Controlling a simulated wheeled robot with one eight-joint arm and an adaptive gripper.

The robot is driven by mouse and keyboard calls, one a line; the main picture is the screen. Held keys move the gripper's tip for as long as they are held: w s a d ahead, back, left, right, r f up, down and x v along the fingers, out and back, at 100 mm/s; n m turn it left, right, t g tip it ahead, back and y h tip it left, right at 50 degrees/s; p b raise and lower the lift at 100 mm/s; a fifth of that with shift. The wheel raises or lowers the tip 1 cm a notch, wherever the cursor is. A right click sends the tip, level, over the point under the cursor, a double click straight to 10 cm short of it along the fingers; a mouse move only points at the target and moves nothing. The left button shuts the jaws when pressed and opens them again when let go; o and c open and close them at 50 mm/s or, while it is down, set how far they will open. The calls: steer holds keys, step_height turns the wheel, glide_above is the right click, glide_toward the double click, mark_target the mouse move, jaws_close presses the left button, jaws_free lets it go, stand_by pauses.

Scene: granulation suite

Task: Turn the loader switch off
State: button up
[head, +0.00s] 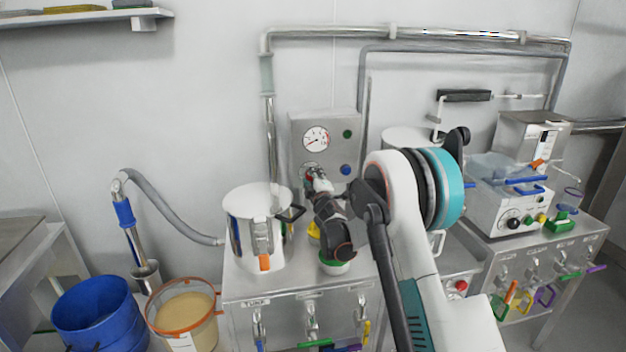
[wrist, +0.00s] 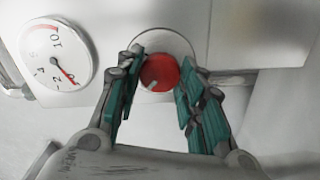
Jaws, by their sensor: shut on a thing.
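The red round switch knob (wrist: 160,68) sits on a pale round plate on the grey control panel (head: 342,127). A small pale mark shows at the knob's lower left edge in the wrist view. My gripper (wrist: 160,76) has its green-padded fingers on both sides of the knob and is shut on it. In the head view my gripper (head: 313,178) is at the lower left of the panel, below the gauge, and hides most of the knob. Any lettering around the knob cannot be read.
The gauge (wrist: 56,56) is left of the knob. A green button (head: 347,134) and a blue button (head: 345,170) are on the panel's right side. A lidded steel pot (head: 252,215) stands close to the left of my arm.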

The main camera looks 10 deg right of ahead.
steer(key=o, duration=1.1)
steer(key=shift+c, duration=0.2)
steer(key=s, duration=1.2)
